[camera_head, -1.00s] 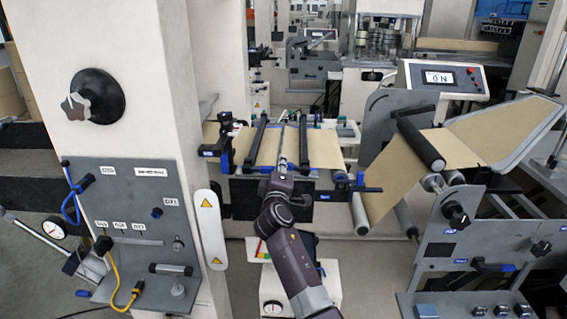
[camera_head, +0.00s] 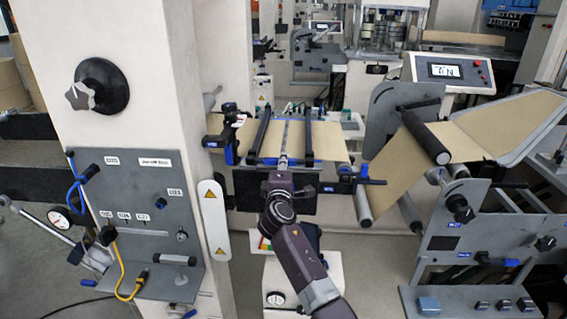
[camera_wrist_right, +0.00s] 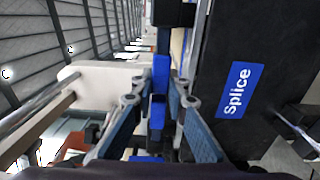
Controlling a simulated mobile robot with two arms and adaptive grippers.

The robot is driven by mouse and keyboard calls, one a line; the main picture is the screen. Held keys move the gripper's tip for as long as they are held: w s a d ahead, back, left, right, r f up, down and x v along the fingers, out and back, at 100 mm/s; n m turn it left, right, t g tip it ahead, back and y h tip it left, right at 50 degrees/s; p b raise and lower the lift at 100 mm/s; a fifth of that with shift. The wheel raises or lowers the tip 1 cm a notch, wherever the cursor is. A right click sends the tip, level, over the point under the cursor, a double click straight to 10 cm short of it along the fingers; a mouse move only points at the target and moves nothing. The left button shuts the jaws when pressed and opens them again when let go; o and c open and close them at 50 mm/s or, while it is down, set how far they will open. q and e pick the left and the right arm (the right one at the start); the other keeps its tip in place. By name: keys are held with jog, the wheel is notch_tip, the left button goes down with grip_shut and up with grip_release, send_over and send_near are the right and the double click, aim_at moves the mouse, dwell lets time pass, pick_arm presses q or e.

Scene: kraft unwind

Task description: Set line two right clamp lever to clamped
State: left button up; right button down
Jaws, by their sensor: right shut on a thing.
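My right arm reaches up to the front edge of the splice table (camera_head: 327,144), which holds a brown web. My right gripper (camera_head: 283,163) is at the middle of that edge, with its fingertips small and partly hidden. In the right wrist view, my right gripper (camera_wrist_right: 158,103) is shut on a blue lever (camera_wrist_right: 161,72), one finger on each side. The black panel beside it carries a blue "Splice" label (camera_wrist_right: 238,90). From the head view I cannot tell which clamp the held lever belongs to. My left gripper is not in view.
Two dark bars (camera_head: 309,137) cross the web. A blue-and-black bracket (camera_head: 362,176) stands at the table's right corner. A white pillar (camera_head: 150,45) with a grey panel (camera_head: 140,215) is at left. A roller frame (camera_head: 470,215) and a screen (camera_head: 447,71) are at right.

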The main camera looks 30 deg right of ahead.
jog(key=c, duration=2.1)
grip_release()
jog(key=shift+d+r, duration=0.3)
jog(key=shift+d, duration=0.1)
jog(key=shift+o, duration=1.1)
jog(key=shift+w+d+f, duration=0.1)
jog(key=shift+d+f, duration=0.05)
jog(key=shift+f, duration=0.15)
jog(key=shift+s+a, duration=0.4)
jog(key=shift+a, duration=0.15)
jog(key=v, duration=1.1)
jog(key=shift+d+f, duration=0.1)
jog(key=shift+d, duration=0.05)
